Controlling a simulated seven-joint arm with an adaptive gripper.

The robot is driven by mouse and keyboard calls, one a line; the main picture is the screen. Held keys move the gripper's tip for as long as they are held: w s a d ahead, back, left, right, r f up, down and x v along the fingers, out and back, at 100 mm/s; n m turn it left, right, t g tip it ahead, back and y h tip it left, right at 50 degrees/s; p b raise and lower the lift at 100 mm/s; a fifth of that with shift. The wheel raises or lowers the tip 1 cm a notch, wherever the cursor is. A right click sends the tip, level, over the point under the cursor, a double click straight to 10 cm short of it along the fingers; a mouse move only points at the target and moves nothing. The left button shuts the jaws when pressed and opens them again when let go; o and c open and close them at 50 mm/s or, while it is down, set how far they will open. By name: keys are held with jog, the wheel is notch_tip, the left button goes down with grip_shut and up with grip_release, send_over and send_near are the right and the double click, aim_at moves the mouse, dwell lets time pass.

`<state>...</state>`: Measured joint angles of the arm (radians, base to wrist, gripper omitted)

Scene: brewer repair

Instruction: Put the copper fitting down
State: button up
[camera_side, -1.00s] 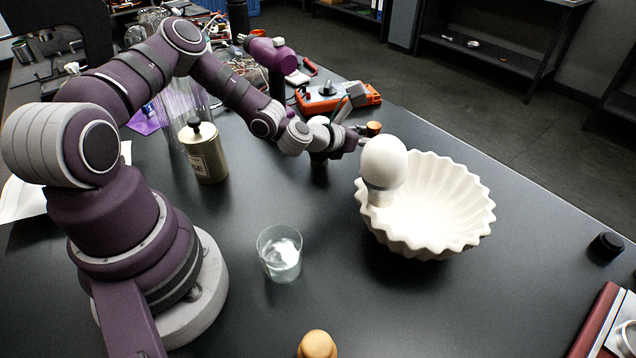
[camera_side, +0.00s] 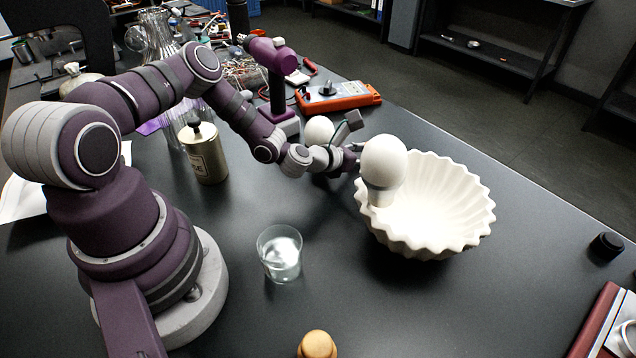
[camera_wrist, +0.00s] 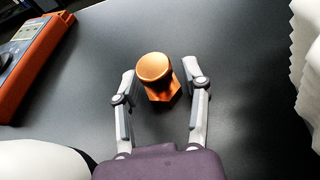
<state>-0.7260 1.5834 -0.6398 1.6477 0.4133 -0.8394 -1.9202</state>
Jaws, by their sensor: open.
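The copper fitting (camera_wrist: 156,78) has a round cap and a faceted base. In the wrist view it stands upright on the black tabletop between my gripper's fingers (camera_wrist: 160,82). In the side view my gripper (camera_side: 352,158) is low over the table, just left of the white bulb-shaped object (camera_side: 384,163). The fitting cannot be made out there.
A white fluted bowl (camera_side: 445,205) stands close to the right of my gripper. An orange meter (camera_side: 340,97) and another white rounded object (camera_side: 318,130) are behind it. A glass (camera_side: 279,253) and a metal flask (camera_side: 204,153) stand nearer. Clear table lies in front of my gripper.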

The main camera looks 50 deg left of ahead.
aim_at(358, 169)
jog(key=shift+s+r, duration=0.15)
jog(key=shift+s, duration=0.2)
jog(key=shift+v, duration=1.2)
notch_tip(358, 169, up, 7)
jog(key=s+r+m+g, duration=0.2)
jog(key=s+r+m, duration=0.2)
jog(key=s+m, duration=0.3)
jog(key=s+d+r+m+g, duration=0.1)
jog(key=s+r+m+g, duration=0.2)
jog(key=m, duration=1.4)
jog(key=s+d+r+m+g, duration=0.1)
jog(key=s+r+m, duration=0.4)
jog(key=s+m, duration=0.6)
jog(key=shift+s+d+r+m+g, duration=0.25)
jog(key=shift+s+r+m+g, duration=0.2)
jog(key=shift+g, duration=0.45)
